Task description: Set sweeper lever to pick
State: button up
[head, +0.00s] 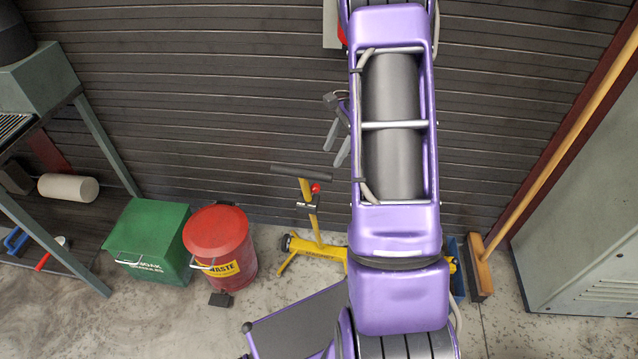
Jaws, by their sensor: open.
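A yellow wheeled sweeper (317,225) stands on the floor against the slatted wall, with a black crossbar handle (302,171) on top of its post. A small red knob (315,188), which looks like the sweeper lever's end, sits on the post just below the crossbar. Its exact setting is too small to tell. My gripper (338,142) shows at the left edge of my purple arm, up and right of the knob in the picture. Its two grey fingers are apart, with nothing seen between them. My arm hides part of the gripper and the sweeper's right end.
A red waste can (219,243) and a green box (148,240) stand left of the sweeper. A push broom (480,268) leans at the right, beside a grey cabinet (590,220). A bench (75,150) stands far left.

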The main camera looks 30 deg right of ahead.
jog(key=b+x, duration=0.1)
jog(key=x, duration=1)
jog(key=shift+f+b, duration=0.3)
jog(key=shift+c, duration=0.2)
grip_shut()
jog(key=shift+w, duration=0.1)
dwell(0.6)
